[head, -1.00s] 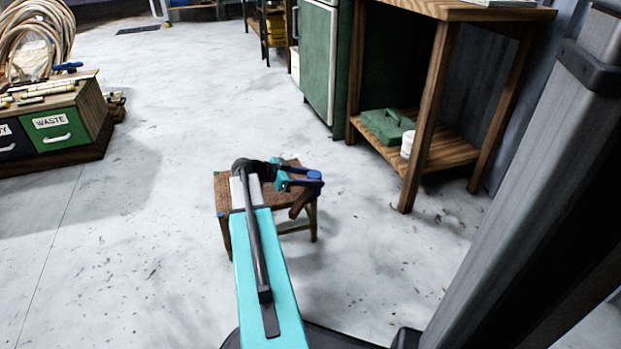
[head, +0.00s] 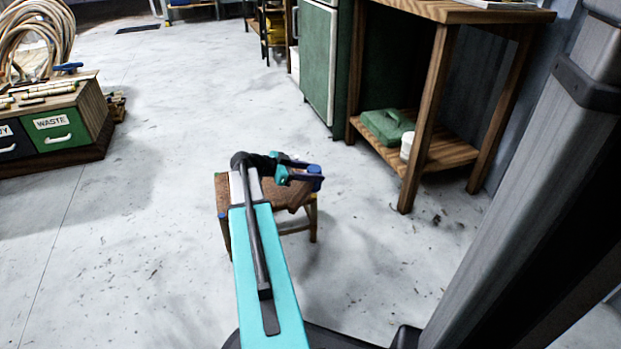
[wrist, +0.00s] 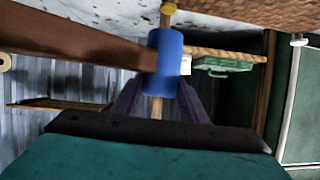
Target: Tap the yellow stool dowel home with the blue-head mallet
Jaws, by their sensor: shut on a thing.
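My gripper (head: 308,179) is above the far right side of a small stool (head: 306,222) with a brown woven seat. In the wrist view, the blue mallet head (wrist: 165,62) is at the tips of my two dark fingers (wrist: 157,98), which are shut on the mallet. A tan rod (wrist: 157,107) shows between the fingers below the head. A yellow-tipped piece (wrist: 167,12) shows just above it; I cannot tell if it is the dowel or part of the mallet. The woven seat (wrist: 270,12) fills the upper right. My arm hides part of the stool.
A dark brown bar (wrist: 70,42) meets the blue head from the left; its attachment is unclear. A wooden workbench (head: 420,120) with a green toolbox (head: 386,127) stands at the right. Drawers marked WASTE (head: 58,132) stand left. The floor around the stool is mostly clear.

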